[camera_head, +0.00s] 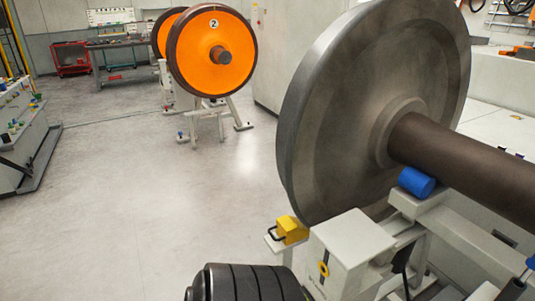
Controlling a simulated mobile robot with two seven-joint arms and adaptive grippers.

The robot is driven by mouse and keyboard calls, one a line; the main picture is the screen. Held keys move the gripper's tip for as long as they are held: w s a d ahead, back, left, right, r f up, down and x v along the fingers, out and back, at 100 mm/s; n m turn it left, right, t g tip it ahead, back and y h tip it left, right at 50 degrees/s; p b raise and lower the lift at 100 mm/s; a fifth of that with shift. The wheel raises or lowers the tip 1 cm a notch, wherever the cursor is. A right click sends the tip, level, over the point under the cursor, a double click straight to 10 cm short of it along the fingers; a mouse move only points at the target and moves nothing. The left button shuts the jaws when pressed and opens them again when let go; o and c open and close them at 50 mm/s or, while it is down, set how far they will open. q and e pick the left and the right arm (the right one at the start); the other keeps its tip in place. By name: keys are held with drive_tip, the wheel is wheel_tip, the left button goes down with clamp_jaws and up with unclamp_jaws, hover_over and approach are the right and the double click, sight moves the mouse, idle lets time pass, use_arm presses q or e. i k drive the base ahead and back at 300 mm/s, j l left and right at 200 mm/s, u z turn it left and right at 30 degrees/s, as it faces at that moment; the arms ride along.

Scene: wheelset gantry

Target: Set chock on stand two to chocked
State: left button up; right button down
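An orange wheel (213,52) with a dark rim and a round label "2" sits on a pale stand (206,113) at the back. No chock can be made out clearly at this wheel; its stand's details are small. A large grey wheel (375,100) on a dark axle (465,165) stands close at the right. A yellow block with a black handle (292,229), which looks like a chock, sits on a small plate by the lower edge of the grey wheel. Neither of my grippers is in view.
A pale grey stand (348,245) with a blue roller (416,182) is under the near axle. A black ribbed cylinder (250,284) is at the bottom edge. A bench (115,55) and red cart (71,58) are at the back. The middle floor is clear.

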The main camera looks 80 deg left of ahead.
sight(289, 230)
drive_tip(key=u, duration=2.4)
drive_tip(key=i+j+z, duration=0.1)
drive_tip(key=i+j, duration=1)
